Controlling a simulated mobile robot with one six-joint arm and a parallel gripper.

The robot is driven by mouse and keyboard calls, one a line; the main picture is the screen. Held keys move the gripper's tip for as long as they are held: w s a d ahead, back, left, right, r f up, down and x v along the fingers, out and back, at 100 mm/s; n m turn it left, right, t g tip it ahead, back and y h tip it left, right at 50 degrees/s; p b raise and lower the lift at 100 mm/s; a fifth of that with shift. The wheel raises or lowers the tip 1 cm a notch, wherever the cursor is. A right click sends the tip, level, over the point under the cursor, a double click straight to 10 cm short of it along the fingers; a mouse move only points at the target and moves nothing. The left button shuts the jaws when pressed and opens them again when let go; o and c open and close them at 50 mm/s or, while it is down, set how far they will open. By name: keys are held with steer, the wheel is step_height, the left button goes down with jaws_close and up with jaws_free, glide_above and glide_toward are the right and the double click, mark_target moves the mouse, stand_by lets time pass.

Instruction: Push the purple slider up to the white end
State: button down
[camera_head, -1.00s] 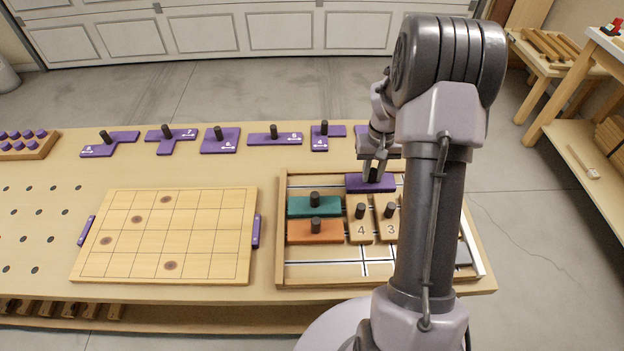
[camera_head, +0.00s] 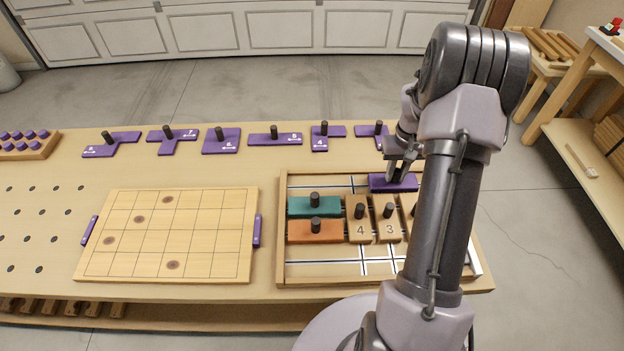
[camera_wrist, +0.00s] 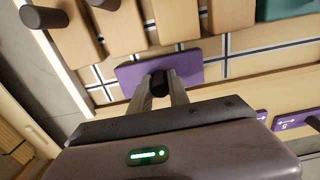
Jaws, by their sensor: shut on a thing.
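The purple slider (camera_head: 391,185) lies in the top row of the framed slider board (camera_head: 283,240), to the right of its middle. My gripper (camera_head: 397,172) is over it. In the wrist view the purple slider (camera_wrist: 190,62) shows under my gripper (camera_wrist: 160,88), whose fingers are shut on its dark peg. The white end (camera_head: 476,262) is a strip on the board's right edge, partly hidden behind my arm. It also shows as a pale strip at the left in the wrist view (camera_wrist: 62,75).
A teal slider (camera_head: 328,207), an orange slider (camera_head: 330,232) and wooden blocks marked 4 (camera_head: 361,231) and 3 (camera_head: 389,230) sit below the top row. The top row left of the purple slider is clear. Several purple pieces (camera_head: 276,139) stand behind the board.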

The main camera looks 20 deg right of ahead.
steer(key=shift+s+d, duration=0.25)
steer(key=shift+d, duration=0.35)
steer(key=shift+s+d+p, duration=0.25)
steer(key=shift+s+d, duration=0.15)
steer(key=shift+d, duration=0.5)
steer(key=shift+s+d+p, duration=0.25)
steer(key=shift+s+d, duration=0.1)
steer(key=shift+d, duration=0.6)
steer(key=shift+s+d+p, duration=0.25)
steer(key=shift+s+d, duration=0.15)
steer(key=shift+d, duration=0.5)
steer(key=c, duration=1.2)
jaws_free()
steer(key=shift+c, duration=0.2)
